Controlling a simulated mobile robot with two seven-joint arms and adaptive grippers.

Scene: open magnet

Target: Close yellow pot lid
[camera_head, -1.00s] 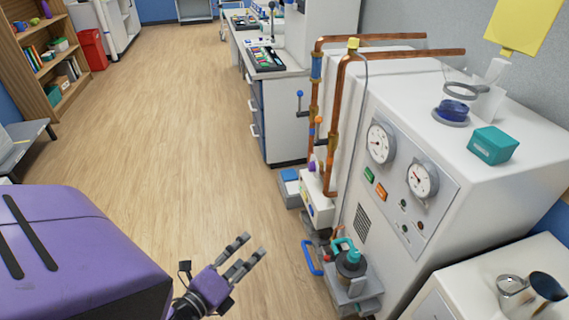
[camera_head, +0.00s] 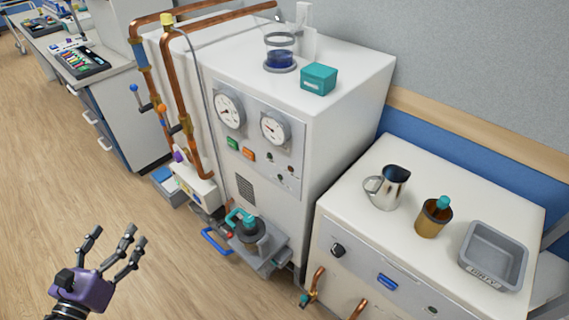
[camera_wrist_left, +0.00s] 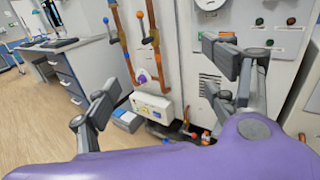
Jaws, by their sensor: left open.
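I cannot make out a clearly yellow pot with a lid in either view. The nearest matches are an amber-brown pot (camera_head: 431,222) with a teal top on the right-hand white cabinet, and a dark pot (camera_head: 248,232) with a teal top on the machine's low front shelf. My left gripper (camera_head: 115,236) is open and empty, over the floor at the lower left, apart from both pots. In the left wrist view its spread fingers (camera_wrist_left: 170,85) face the machine's lower front, with nothing between them. My right gripper is not in view.
The white machine (camera_head: 330,130) with gauges and copper pipes (camera_head: 184,90) stands in the middle. A metal pitcher (camera_head: 387,187) and a grey tray (camera_head: 492,254) are on the right-hand cabinet (camera_head: 345,215). A teal box (camera_head: 318,78) sits on the machine. Floor at left is clear.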

